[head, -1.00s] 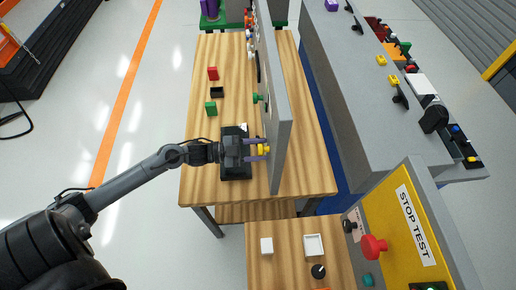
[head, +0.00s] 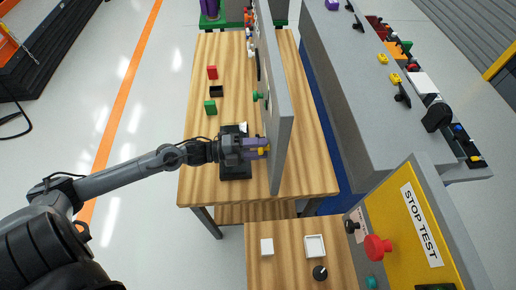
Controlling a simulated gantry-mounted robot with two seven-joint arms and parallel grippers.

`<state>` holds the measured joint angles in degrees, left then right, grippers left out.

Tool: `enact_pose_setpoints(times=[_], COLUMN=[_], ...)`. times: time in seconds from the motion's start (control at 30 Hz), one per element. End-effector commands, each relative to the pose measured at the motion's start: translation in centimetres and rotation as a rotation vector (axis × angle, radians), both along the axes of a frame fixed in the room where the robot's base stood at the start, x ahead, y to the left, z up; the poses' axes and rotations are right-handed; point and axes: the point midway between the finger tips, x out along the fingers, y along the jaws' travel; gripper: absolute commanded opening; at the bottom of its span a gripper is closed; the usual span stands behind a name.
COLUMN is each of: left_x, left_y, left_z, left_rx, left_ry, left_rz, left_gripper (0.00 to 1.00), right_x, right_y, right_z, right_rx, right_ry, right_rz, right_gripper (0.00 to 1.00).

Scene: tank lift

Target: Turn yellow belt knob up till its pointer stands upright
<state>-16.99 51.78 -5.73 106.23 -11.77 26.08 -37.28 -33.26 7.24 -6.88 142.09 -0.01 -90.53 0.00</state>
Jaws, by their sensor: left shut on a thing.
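The yellow belt knob (head: 264,150) sits on the left face of the grey upright panel (head: 279,110), near its front end. My left gripper (head: 262,148) reaches it from the left and is shut on it. The purple fingers cover most of the knob, so I cannot make out its pointer. My right gripper is not in view.
The panel stands on a wooden table (head: 197,150). A black box (head: 236,170) lies under my left gripper. A red block (head: 212,72), a black block (head: 216,92) and a green block (head: 210,107) stand farther back. A green knob (head: 258,96) is on the panel. A stop panel (head: 405,215) is at right.

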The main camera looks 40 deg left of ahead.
Motion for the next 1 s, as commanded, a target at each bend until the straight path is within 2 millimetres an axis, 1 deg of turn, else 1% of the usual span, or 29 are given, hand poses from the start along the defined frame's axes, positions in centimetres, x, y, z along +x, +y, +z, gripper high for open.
enact_pose_setpoints(times=[0.3, 0.8, 0.83, 0.93, 1.0], left_x=[-0.04, -0.03, -0.02, -0.02, -0.02], left_y=[-0.11, -0.10, -0.11, -0.09, -0.07], left_z=[0.08, 0.13, 0.13, 0.11, 0.08], left_rx=[0.082, 0.096, 0.096, 0.096, 0.096], left_ry=[-0.081, -0.095, -0.094, -0.094, -0.093], left_rz=[-0.002, -0.002, -0.002, -0.002, -0.002], left_gripper=[0.14, 0.14, 0.46, 0.62, 0.69], right_x=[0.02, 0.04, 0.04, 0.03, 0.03], right_y=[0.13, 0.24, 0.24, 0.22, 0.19], right_z=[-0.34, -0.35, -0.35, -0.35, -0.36], right_rx=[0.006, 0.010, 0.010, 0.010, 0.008], right_ry=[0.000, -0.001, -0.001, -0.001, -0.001], right_rz=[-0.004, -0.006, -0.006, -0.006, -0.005], right_gripper=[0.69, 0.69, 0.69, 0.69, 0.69])
